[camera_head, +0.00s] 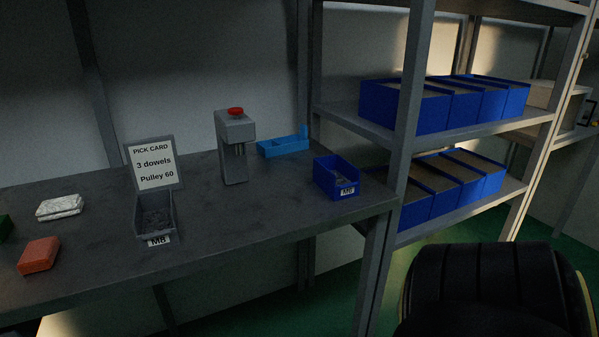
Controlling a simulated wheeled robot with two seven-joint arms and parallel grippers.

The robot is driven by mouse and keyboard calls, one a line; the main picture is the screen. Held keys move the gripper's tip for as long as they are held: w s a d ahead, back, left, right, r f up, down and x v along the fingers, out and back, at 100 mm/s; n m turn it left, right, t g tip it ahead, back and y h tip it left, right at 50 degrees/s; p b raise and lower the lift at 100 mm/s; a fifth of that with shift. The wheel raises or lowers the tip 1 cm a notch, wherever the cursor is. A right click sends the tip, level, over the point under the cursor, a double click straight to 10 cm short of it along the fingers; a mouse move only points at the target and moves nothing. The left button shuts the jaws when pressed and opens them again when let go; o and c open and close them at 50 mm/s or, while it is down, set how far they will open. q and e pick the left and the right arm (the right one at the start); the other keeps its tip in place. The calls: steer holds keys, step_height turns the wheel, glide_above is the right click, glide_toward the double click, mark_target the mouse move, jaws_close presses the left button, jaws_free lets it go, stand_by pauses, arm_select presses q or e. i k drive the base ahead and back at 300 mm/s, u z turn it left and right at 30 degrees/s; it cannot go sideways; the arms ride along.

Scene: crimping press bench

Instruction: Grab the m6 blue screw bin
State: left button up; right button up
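A small open blue bin (325,182) stands on the right end of the dark bench top, near its front right corner. Its white front label (348,191) seems to read M6, though it is small. Small dark contents show inside it, too dim to make out. Neither of my grippers is in view.
A grey bin (143,229) labelled M8 stands left, with a pick card (155,166) behind it. Shelving with several blue boxes (402,108) rises on the right.

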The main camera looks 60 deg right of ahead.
mark_target(338, 178)
steer(key=z, duration=0.8)
steer(key=i, duration=1.05)
steer(key=z, duration=1.05)
